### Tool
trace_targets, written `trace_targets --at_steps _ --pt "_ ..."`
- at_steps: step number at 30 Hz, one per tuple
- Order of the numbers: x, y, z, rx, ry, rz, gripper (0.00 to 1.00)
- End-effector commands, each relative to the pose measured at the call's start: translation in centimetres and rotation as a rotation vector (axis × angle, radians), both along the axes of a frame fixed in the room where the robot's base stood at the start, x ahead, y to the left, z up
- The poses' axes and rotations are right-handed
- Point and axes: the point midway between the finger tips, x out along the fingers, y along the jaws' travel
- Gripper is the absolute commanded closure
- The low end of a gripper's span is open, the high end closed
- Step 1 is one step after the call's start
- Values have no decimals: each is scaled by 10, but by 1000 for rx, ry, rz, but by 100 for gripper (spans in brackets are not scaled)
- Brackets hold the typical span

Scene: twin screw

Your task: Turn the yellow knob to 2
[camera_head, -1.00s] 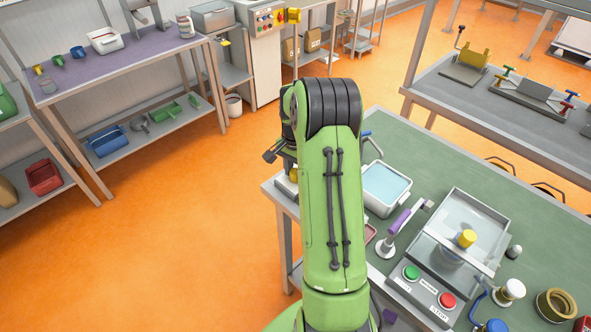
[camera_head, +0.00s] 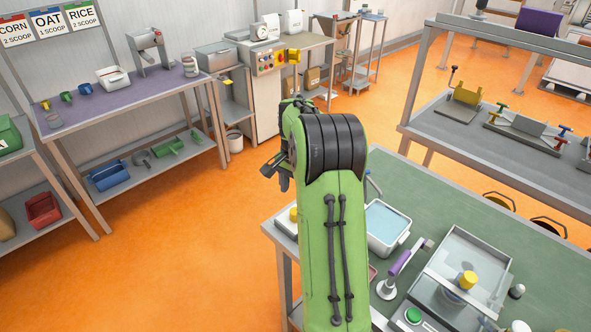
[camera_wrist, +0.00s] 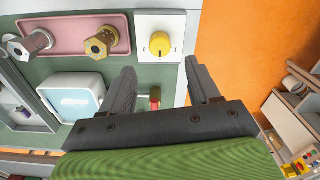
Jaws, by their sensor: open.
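The yellow knob (camera_wrist: 160,43) is a round dial on a white panel (camera_wrist: 145,20) at the top middle of the wrist view. A ridge runs across its face, roughly up and down in the picture. Small dark marks sit on either side, too small to read. In the head view the yellow knob (camera_head: 293,214) shows on its pale box at the table's left corner, partly hidden by my arm. My gripper (camera_wrist: 161,72) is open and empty. Its fingers are spread, apart from the knob, which appears beyond them and between their lines. The gripper (camera_head: 272,168) shows partly behind my arm in the head view.
A pink tray (camera_wrist: 66,47) with two hex-headed screws and a white container (camera_wrist: 55,88) lie beside the panel. A small red-topped part (camera_wrist: 154,102) shows between my fingers. A clear-lidded machine with a yellow cap (camera_head: 467,280) stands on the green table's right. Orange floor lies beyond the edge.

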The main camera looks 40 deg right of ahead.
Motion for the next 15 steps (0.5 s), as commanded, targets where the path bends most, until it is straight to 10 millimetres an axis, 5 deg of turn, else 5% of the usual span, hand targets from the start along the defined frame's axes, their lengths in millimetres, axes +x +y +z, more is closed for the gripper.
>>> trace_targets --at_steps 6,15 --pt "1 0 57 -2 -3 1 39" --pt "0 0 73 0 0 0 39"
